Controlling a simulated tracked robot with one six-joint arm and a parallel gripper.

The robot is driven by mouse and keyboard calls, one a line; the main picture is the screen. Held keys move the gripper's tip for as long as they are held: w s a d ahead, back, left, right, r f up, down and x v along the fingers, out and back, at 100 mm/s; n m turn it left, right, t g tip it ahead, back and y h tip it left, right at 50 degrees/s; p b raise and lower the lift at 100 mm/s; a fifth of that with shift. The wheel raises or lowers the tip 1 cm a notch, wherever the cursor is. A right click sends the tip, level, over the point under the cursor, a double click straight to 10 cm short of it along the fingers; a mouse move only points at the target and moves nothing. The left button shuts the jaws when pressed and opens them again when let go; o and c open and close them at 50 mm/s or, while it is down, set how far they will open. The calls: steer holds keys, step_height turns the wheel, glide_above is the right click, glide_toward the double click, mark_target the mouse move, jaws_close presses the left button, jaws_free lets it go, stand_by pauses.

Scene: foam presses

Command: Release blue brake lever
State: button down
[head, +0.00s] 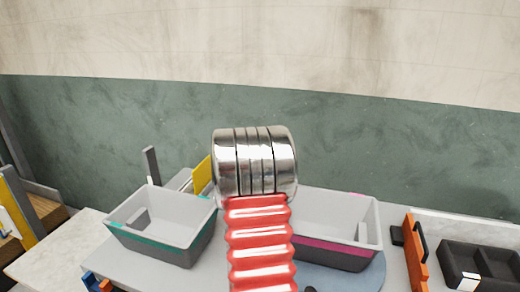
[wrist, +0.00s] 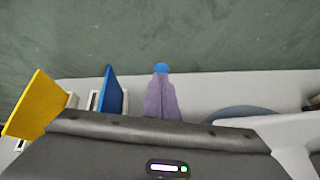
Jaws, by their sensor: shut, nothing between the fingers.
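In the wrist view, a flat blue plate (wrist: 112,92) stands tilted beside a white bracket. It may be the blue brake lever; I cannot tell for sure. My gripper (wrist: 161,75) has purple tapered fingers held together, empty, to the right of the plate and apart from it in the picture. A round blue spot shows at the fingertips; I cannot tell if it is part of them or a knob behind. In the head view, the silver cylinder and red bellows of my arm hide the gripper and the blue plate.
A yellow plate (wrist: 35,104) stands left of the blue one; it shows in the head view (head: 202,174). A teal-striped bin (head: 165,243) stands left, a magenta-striped bin (head: 365,222) right. An orange panel (head: 413,255) and black tray (head: 482,265) are far right. A green-grey wall (head: 100,120) is behind.

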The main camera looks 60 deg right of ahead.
step_height(320, 180, up, 9)
steer(key=a, duration=0.1)
steer(key=shift+a, duration=0.3)
steer(key=shift+s+f, duration=0.1)
stand_by(0.4)
